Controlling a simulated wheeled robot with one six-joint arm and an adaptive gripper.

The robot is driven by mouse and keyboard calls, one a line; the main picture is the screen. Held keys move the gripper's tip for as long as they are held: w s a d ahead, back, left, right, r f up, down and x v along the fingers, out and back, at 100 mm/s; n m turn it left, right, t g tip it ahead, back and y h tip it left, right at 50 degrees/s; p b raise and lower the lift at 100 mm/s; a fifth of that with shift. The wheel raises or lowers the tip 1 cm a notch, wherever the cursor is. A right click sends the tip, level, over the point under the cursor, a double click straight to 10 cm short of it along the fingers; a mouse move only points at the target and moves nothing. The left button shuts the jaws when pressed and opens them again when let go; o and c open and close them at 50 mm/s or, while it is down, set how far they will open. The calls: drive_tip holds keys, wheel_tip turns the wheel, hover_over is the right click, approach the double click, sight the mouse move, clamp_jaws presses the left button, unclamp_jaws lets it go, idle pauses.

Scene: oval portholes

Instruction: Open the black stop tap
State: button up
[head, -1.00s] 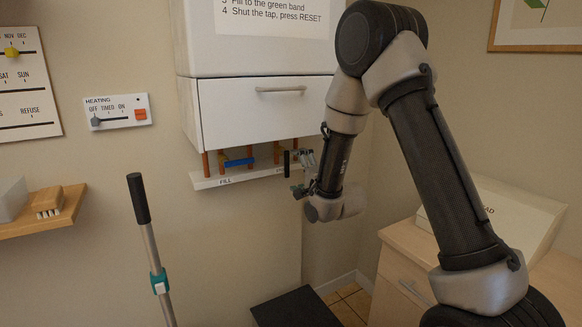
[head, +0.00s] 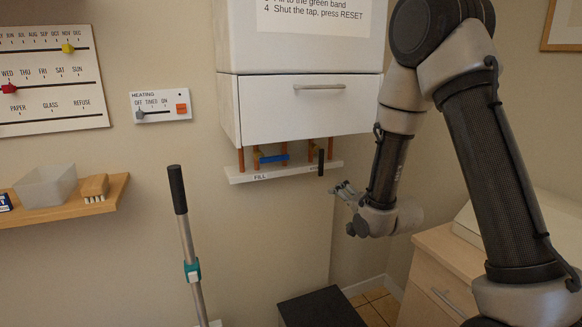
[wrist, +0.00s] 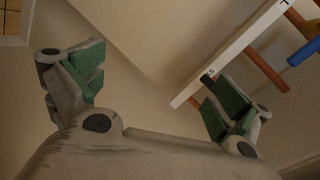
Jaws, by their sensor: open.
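The black stop tap (head: 321,162) is a dark lever standing upright at the right end of the white strip under the boiler. My gripper (head: 343,190) is open and empty, just right of and below the tap, apart from it. In the wrist view my gripper's green-padded fingers (wrist: 155,92) are spread wide with nothing between them. A small dark piece beside the right finger there may be the tap; the finger hides most of that spot.
A blue lever (head: 274,159) lies horizontal left of the tap, among copper pipes; it also shows in the wrist view (wrist: 305,52). The white labelled strip (head: 245,178) runs below the pipes. The boiler drawer front (head: 310,108) is above. A pole with a black handle (head: 177,190) stands at left.

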drive_tip(key=s+d+f+n+g+h, duration=0.2)
drive_tip(key=s+d+f+n+g, duration=0.15)
drive_tip(key=s+f+g, duration=0.2)
drive_tip(key=s+d+r+n+g+h, duration=0.1)
drive_tip(key=s+d+r+n+g, duration=0.2)
drive_tip(key=s, duration=0.5)
drive_tip(key=s+d+r+n, duration=0.2)
drive_tip(key=s+d+r, duration=0.1)
drive_tip(key=s+r, duration=0.7)
drive_tip(key=s+d+r+n+h, duration=0.1)
drive_tip(key=s+d+r, duration=0.3)
drive_tip(key=s+r, duration=0.6)
drive_tip(key=shift+s+d+n, duration=0.3)
drive_tip(key=shift+s+n, duration=0.05)
drive_tip(key=shift+s, duration=0.35)
drive_tip(key=shift+c, duration=0.2)
